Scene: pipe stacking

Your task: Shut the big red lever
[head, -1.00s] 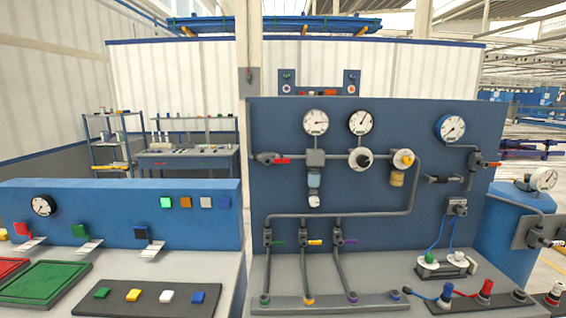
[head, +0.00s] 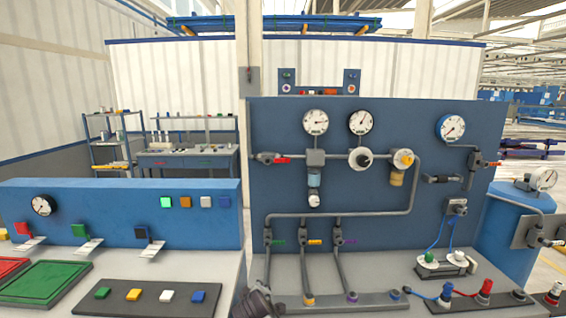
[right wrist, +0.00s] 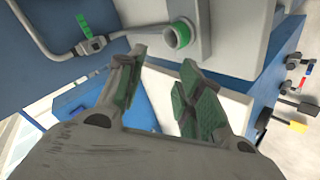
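A red lever (head: 283,161) sticks out to the right from a grey valve (head: 265,159) at the upper left of the blue panel, lying along the pipe. A smaller red-orange handle (head: 493,164) is on a valve at the panel's right edge. My right gripper (head: 257,302) shows at the bottom of the head view, low by the panel's left edge and well below the red lever. In the right wrist view its two green-padded fingers (right wrist: 164,60) are apart with nothing between them. My left gripper is not in view.
Green (head: 278,241), orange (head: 315,242) and purple (head: 350,241) levers sit on pipes below. A green-ringed socket (right wrist: 181,35) is near the fingers in the wrist view. A blue console (head: 110,215) stands left. Gauges (head: 316,122) are above.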

